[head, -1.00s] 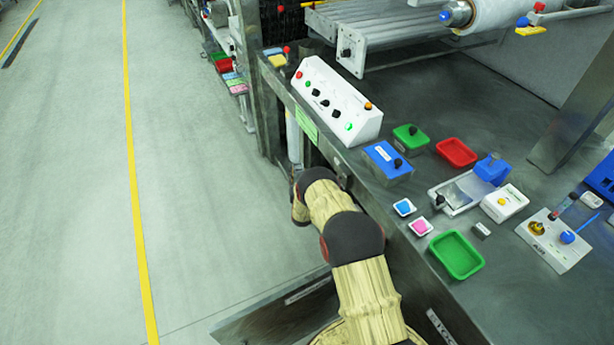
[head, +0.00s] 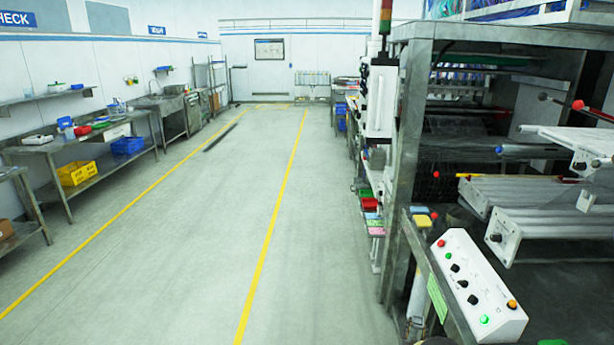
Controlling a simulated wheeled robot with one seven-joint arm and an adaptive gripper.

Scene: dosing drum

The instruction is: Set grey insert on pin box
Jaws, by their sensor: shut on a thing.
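Neither the grey insert nor the pin box can be made out in the head view now. The part of the bench with the trays and small boxes lies below the picture's lower edge. My gripper is out of view, so what it holds is hidden. At most a dark sliver of my arm shows at the bottom edge.
A white control box (head: 468,285) with knobs and buttons stands on the machine bench at lower right. The machine frame (head: 398,170) rises behind it. Open floor (head: 200,270) with yellow lines lies to the left. A steel table (head: 60,145) stands at far left.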

